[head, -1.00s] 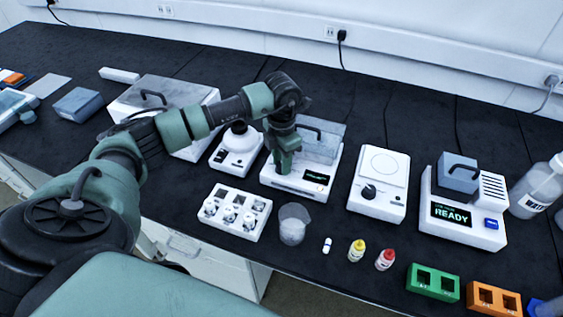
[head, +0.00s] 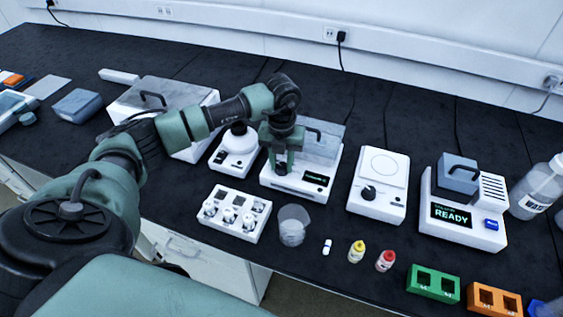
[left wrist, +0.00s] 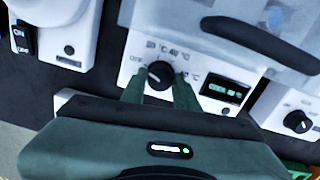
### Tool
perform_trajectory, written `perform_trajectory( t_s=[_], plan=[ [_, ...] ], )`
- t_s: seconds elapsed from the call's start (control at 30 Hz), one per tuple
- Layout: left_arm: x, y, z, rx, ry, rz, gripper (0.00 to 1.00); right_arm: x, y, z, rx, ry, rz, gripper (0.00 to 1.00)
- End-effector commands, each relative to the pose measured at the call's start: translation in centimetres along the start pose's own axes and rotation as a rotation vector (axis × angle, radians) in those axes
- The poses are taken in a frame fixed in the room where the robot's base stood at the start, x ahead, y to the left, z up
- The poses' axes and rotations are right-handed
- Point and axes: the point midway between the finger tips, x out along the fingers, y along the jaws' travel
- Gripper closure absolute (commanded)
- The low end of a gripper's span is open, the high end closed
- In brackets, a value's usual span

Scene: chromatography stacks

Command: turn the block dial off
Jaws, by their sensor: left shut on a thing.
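The block dial (left wrist: 159,75) is a round black knob on the white front panel of the heater block (head: 310,190). OFF and several temperature labels surround it in the left wrist view. A small green-lit display (left wrist: 225,88) is to its right. My left gripper (head: 281,168) points down at the panel. Its green fingers (left wrist: 158,88) stand on either side of the knob and are shut on it. I cannot read the pointer's setting for sure. In the head view the gripper hides the dial. My right gripper is not in view.
A clear lid with a dark handle (left wrist: 248,35) rises behind the dial. A white device (head: 232,157) stands close on the left, a hotplate (head: 380,205) on the right. A vial rack (head: 233,232) and beaker (head: 293,232) stand in front.

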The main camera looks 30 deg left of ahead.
Motion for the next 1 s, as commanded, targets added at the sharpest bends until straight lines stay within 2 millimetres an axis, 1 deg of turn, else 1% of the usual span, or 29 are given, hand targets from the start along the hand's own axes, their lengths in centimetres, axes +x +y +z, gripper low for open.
perform_trajectory(
  t_s=[0.03,0.2,0.67,0.7,0.73,0.77,1.0],
  plan=[
    [-0.26,0.01,0.23,-0.017,-0.007,-0.002,1.00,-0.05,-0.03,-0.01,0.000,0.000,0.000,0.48],
    [-0.27,0.02,0.26,-0.053,-0.007,-0.002,1.00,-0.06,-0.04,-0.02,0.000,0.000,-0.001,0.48],
    [-0.30,0.03,0.30,-0.065,-0.009,-0.003,1.00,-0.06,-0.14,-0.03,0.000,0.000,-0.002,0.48],
    [-0.30,0.03,0.30,-0.065,-0.009,-0.003,0.61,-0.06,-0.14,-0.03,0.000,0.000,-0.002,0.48],
    [-0.28,0.03,0.29,-0.065,-0.008,-0.003,0.53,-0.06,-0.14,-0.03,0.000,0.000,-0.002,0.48],
    [-0.26,0.03,0.27,-0.064,-0.008,-0.002,0.48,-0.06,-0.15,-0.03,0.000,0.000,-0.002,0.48],
    [-0.13,0.01,0.13,-0.062,-0.004,-0.001,0.48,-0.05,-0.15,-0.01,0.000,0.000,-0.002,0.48]
  ],
)
